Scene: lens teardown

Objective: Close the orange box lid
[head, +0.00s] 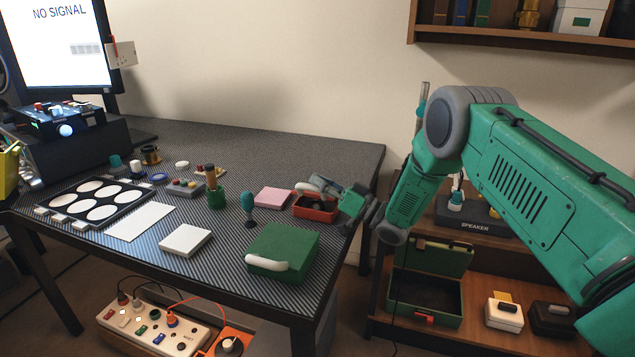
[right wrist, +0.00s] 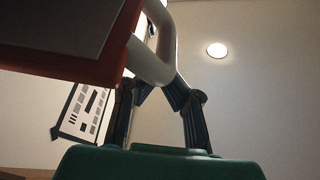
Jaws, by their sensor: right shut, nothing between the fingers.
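The orange box (head: 316,213) sits near the right edge of the dark patterned table, and its dark inside shows partly from above. A white handle (head: 306,188) shows at its back left, beside my gripper. My right gripper (head: 328,186) is shut and empty, over the back of the box, and partly covers it. In the right wrist view an orange-edged panel (right wrist: 110,68) with a white curved handle (right wrist: 150,62) is close in front of the fingers (right wrist: 156,82). I cannot tell whether they touch the handle. The lid's exact angle is hard to see. My left gripper is not in view.
A closed green box (head: 285,244) with a white handle stands in front of the orange box. A pink block (head: 273,197) is just left. A teal-handled tool (head: 248,206) stands nearby. An open green case (head: 426,290) is on the shelf unit to the right.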

